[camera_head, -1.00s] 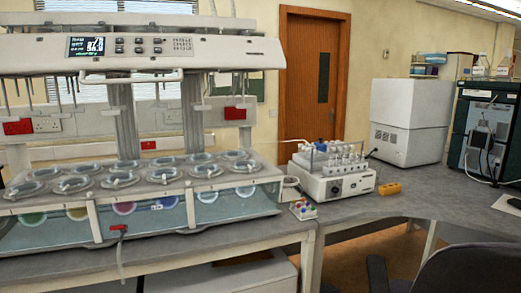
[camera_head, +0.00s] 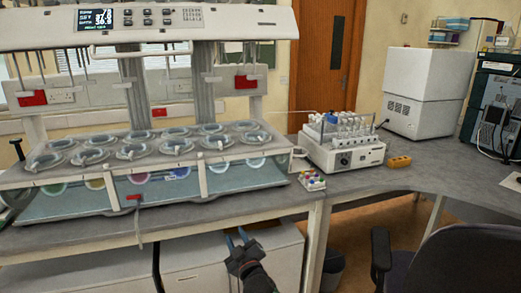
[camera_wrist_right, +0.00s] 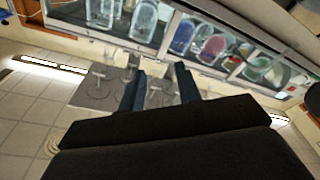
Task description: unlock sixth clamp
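The dissolution bath (camera_head: 120,200) stands on the bench, with two rows of round vessel tops and pale clamps. My right gripper (camera_head: 236,238) is low in front of the bench, below the bath's right part. Its two blue-grey fingers are apart and empty; they also show in the wrist view (camera_wrist_right: 161,85), with the bath's vessels beyond.
The bath's head (camera_head: 190,22) hangs above the vessels, with thin rods hanging down. A white sampler (camera_head: 342,157) with a rack of vials stands right of the bath. A small rack with coloured caps (camera_head: 312,181) sits before it. A chair (camera_head: 440,250) is at lower right.

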